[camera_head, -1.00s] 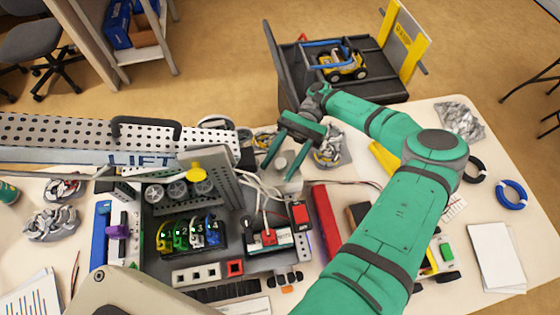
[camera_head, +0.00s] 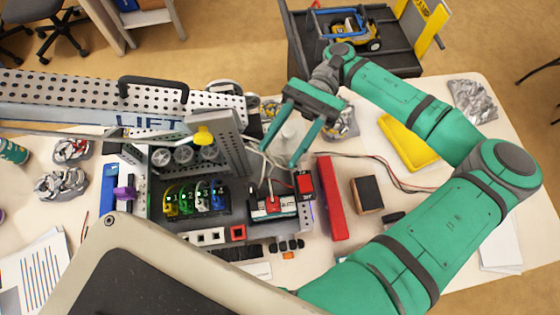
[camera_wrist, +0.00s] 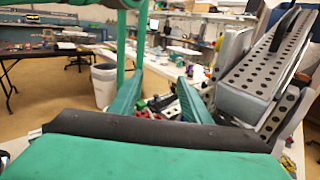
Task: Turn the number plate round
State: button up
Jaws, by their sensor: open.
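My gripper (camera_head: 281,157) is open and empty, its two green fingers pointing down over the right end of the LIFT assembly, near loose pale cables. It also shows in the wrist view (camera_wrist: 158,102), with nothing between the fingers. I cannot tell for sure which thing is the number plate. A row of coloured pieces marked 1 to 4 (camera_head: 195,198) sits in the dark bay of the machine, left of and below my gripper. A plain red bar (camera_head: 331,200) lies right of the machine; no number shows on it.
The perforated LIFT beam (camera_head: 60,98) with a black handle lies across the table's left. A yellow tray (camera_head: 408,142) and a dark-topped block (camera_head: 367,194) lie on the right. A cart with a toy vehicle (camera_head: 354,30) stands behind. Bagged parts (camera_head: 473,100) lie at the far right.

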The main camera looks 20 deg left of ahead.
jog(key=s+d+r, duration=0.1)
jog(key=s+r, duration=0.1)
jog(key=s, duration=0.3)
jog(key=shift+s+d+r, duration=0.15)
jog(key=shift+d+r, duration=0.05)
jog(key=shift+d, duration=0.05)
